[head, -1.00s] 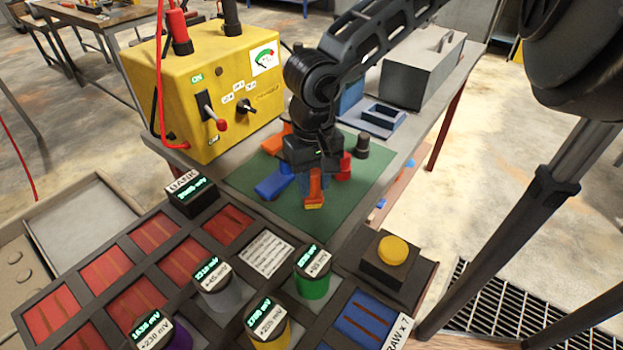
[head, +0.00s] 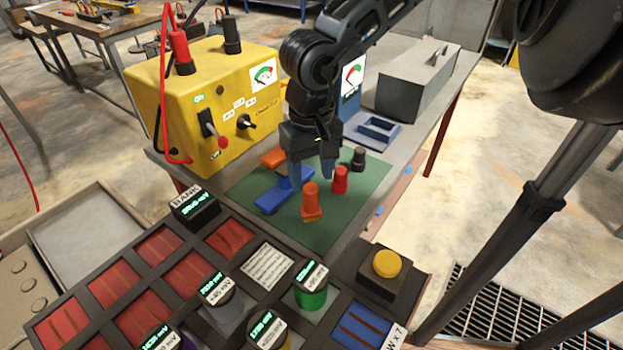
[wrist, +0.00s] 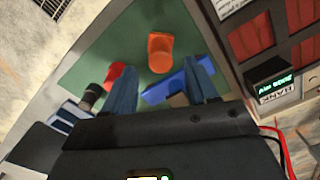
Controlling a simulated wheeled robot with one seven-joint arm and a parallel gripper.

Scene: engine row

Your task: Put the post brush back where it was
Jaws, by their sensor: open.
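An orange piece (head: 311,200), which I take for the post brush, stands on the green mat (head: 335,225) near its front edge. My gripper (head: 312,172) is above the mat, behind and above the orange piece. A red cap (head: 340,180) and a black cap (head: 358,159) stand to the right on the mat.
A yellow charger box (head: 185,100) stands at the left of the bench. A grey toolbox (head: 420,80) and a blue tray (head: 376,130) are at the back right. The cell rack (head: 262,262) and a yellow button (head: 387,263) are in front of the mat.

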